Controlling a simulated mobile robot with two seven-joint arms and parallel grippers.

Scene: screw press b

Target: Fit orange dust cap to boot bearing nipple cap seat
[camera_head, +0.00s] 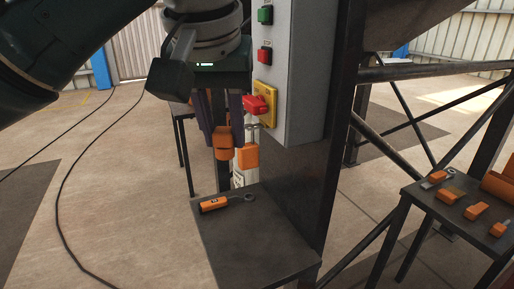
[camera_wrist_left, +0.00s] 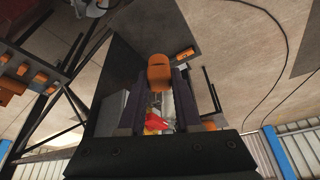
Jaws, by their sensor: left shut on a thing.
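My left gripper (camera_head: 221,138) comes down from the top left with its dark fingers pointing downward. It is shut on an orange piece, which I take to be the dust cap (camera_head: 223,144), held at the fingertips. The cap also shows between the fingers in the left wrist view (camera_wrist_left: 160,74). A second orange block (camera_head: 247,157) is just right of the cap in the head view, above a pale upright part; I cannot tell what it belongs to. The nipple's cap seat cannot be made out. My right gripper is not in view.
A grey control box (camera_head: 300,75) with a green button (camera_head: 265,15), red button (camera_head: 264,55) and red handle (camera_head: 254,105) is close right of the gripper. Below is a dark table (camera_head: 250,240) with an orange-handled tool (camera_head: 214,204). A bench (camera_head: 438,205) right holds several orange items.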

